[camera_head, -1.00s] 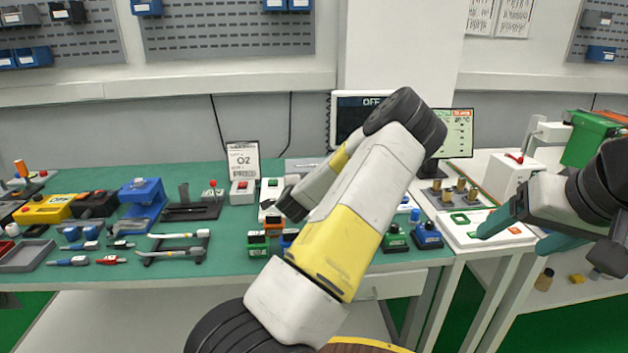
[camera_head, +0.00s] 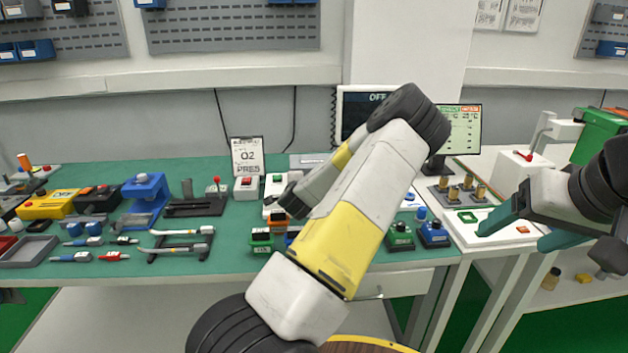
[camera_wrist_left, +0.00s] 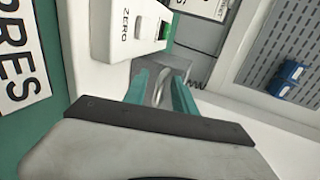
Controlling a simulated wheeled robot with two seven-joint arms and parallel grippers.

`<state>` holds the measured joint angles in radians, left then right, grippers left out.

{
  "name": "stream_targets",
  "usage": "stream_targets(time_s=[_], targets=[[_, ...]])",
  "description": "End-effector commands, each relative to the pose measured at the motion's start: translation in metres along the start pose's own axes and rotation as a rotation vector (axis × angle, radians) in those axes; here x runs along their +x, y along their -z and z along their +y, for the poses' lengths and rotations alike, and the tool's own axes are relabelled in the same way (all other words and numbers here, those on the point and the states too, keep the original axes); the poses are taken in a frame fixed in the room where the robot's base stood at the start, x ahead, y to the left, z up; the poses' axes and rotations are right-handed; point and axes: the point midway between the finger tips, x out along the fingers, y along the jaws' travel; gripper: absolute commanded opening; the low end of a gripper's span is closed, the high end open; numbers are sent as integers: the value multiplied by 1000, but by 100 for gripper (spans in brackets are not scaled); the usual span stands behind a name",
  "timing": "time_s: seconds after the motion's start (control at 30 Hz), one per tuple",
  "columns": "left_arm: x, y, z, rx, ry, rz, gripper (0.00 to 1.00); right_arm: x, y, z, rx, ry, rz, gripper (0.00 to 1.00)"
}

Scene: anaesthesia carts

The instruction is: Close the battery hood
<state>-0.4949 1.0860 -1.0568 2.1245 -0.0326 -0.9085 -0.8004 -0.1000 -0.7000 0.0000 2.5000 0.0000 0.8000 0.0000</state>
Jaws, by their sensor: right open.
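I cannot tell for certain which part is the battery hood. A green box (camera_head: 598,136) stands at the far right by a white device (camera_head: 520,168) with a red part on top. My right gripper (camera_head: 510,238) has its teal fingers spread, empty, in front of the white panel (camera_head: 468,232) at the right. My left arm crosses the middle of the head view, and its gripper is hidden there. In the left wrist view my left gripper (camera_wrist_left: 161,92) has its teal fingers apart. A curved metallic piece shows between them; contact is unclear. A white box marked ZERO (camera_wrist_left: 118,30) is close by.
A sign (camera_head: 247,156) and a blue press-like device (camera_head: 147,198) stand on the green bench. Green (camera_head: 400,237) and blue (camera_head: 434,234) blocks sit near its front edge. Monitors (camera_head: 459,130) stand behind. A grey tray (camera_head: 28,251) lies at the left.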

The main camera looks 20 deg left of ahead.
Motion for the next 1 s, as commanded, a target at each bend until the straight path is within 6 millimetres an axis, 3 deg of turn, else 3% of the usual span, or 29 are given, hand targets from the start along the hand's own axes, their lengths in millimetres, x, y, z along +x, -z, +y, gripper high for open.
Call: stream_targets(time_s=[0.2,0.4,1.0], targets=[[-37,-3,0,-1,-3,-2,33,0,0,0,0,0,0,74],[-61,-6,0,0,-3,-4,33,0,0,0,0,0,0,74],[-67,-8,2,-28,-16,-11,33,0,0,0,0,0,0,74]])
